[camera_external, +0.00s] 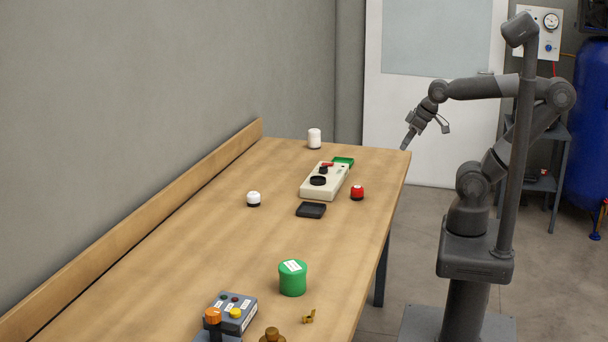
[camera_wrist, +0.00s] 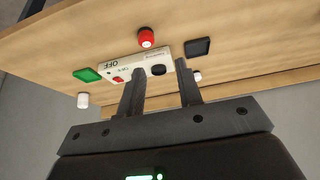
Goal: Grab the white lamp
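A small white lamp (camera_external: 254,197) with a black base stands upright on the table, left of the cream box. In the wrist view the white lamp (camera_wrist: 198,76) shows just right of my right finger, partly hidden by it. My gripper (camera_external: 406,143) is in the air near the table's right edge, far from the lamp. In the wrist view my gripper (camera_wrist: 159,66) has its two fingers apart, with nothing held between them.
A cream box (camera_external: 309,187), red lamp (camera_external: 357,192), black tray (camera_external: 311,210), green tray (camera_external: 344,161) and white cylinder (camera_external: 314,138) stand on the table (camera_external: 190,240). A green canister (camera_external: 292,280) and button box (camera_external: 236,306) are nearer. A ledge runs along the wall.

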